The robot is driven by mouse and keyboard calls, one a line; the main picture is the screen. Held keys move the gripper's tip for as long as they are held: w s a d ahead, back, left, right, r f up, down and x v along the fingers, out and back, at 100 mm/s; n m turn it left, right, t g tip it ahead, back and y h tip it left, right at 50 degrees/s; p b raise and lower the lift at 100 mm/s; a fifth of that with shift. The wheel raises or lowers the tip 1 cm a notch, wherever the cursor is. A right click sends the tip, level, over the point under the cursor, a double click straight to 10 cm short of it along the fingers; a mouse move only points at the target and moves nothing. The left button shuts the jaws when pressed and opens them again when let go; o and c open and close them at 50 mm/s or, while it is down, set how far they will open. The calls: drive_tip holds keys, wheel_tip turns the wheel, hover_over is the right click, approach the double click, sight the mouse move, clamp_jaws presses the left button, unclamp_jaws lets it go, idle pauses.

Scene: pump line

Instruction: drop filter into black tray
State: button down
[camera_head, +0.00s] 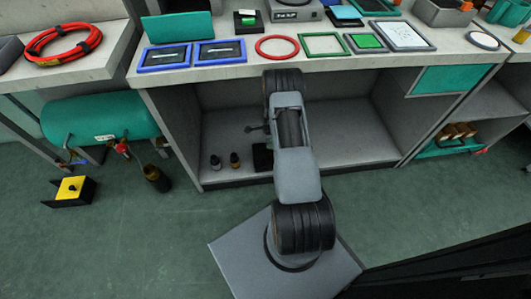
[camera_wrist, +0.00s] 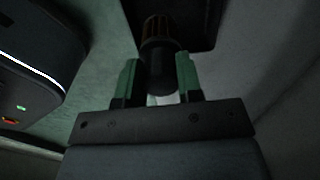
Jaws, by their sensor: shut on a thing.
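In the wrist view, my gripper (camera_wrist: 159,75) has its two green fingers closed on the filter (camera_wrist: 161,48). The filter is a dark cylinder with a ribbed brownish end pointing away from the gripper. A black, rounded-corner shape, seemingly the black tray (camera_wrist: 200,28), lies just beyond the filter. Whether the filter is over or inside it I cannot tell. In the head view, a black item, probably the same tray (camera_head: 262,158), sits on the lower shelf, partly behind my arm. My gripper and the filter are mostly hidden there by the arm.
Two small dark bottles (camera_head: 225,161) stand on the lower shelf (camera_head: 340,135), left of the tray. The workbench top (camera_head: 240,75) above carries frames, a red ring (camera_head: 277,47) and a scale (camera_head: 295,12). A yellow-black box (camera_head: 72,188) and a brown container (camera_head: 157,179) stand on the floor at left.

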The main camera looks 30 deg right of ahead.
drive_tip(key=shift+d+f+m, duration=0.5)
drive_tip(key=shift+f, duration=0.2)
drive_tip(key=shift+f+b, duration=1.95)
drive_tip(key=shift+f, duration=0.85)
drive_tip(key=c, duration=0.7)
unclamp_jaws()
drive_tip(key=shift+r, duration=0.1)
drive_tip(key=shift+r+p, duration=1.45)
drive_tip(key=shift+r, duration=2.25)
